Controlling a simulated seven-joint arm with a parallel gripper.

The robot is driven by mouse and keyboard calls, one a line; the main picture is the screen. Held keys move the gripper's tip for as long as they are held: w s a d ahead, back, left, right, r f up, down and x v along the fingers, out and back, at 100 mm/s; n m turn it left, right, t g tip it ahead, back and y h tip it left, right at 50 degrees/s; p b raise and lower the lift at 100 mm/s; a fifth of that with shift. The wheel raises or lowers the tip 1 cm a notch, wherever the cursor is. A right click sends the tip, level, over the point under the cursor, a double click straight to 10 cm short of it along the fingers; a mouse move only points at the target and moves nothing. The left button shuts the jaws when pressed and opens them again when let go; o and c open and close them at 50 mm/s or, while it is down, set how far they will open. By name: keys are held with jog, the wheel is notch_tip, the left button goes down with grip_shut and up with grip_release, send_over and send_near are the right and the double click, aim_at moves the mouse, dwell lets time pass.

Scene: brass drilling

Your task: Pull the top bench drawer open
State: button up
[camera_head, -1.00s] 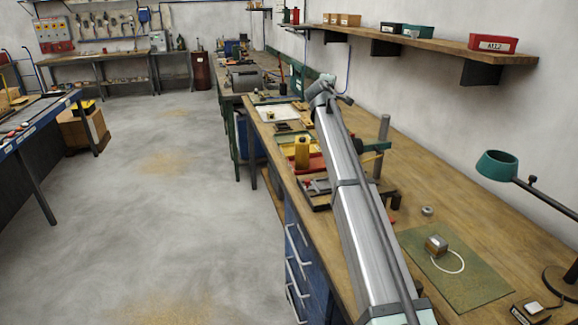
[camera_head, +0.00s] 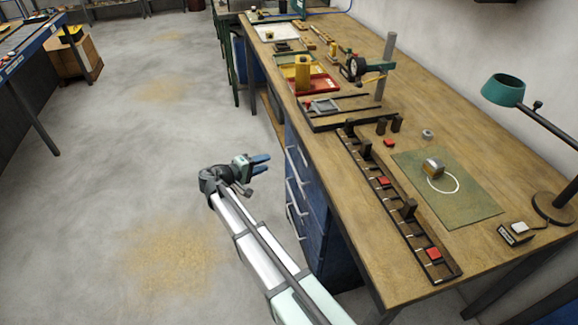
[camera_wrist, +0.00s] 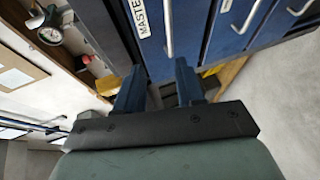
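The blue drawer unit (camera_head: 318,205) sits under the near side of the wooden bench, its drawers stacked with pale bar handles. The top drawer's handle (camera_head: 297,156) is just below the bench top, and the drawers look shut. My gripper (camera_head: 266,163) is left of the drawer front, over the floor, with its blue fingers pointing towards the unit. In the wrist view my gripper (camera_wrist: 160,82) has its two fingers apart with nothing between them.
The bench top (camera_head: 440,130) overhangs the drawers. It carries a black rack (camera_head: 405,235) with red blocks, a green mat (camera_head: 470,205), a lamp (camera_head: 503,88), trays and a stand with a gauge (camera_head: 355,68). The floor (camera_head: 120,200) left of the drawers is clear.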

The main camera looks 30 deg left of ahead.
jog(key=s+d+f, duration=0.1)
jog(key=s+f, duration=0.1)
jog(key=s, duration=0.2)
jog(key=x, duration=1.3)
jog(key=shift+w+d+r+m+h, duration=0.2)
jog(key=shift+d+m+h, duration=0.1)
jog(key=shift+d+h, duration=0.15)
grip_shut()
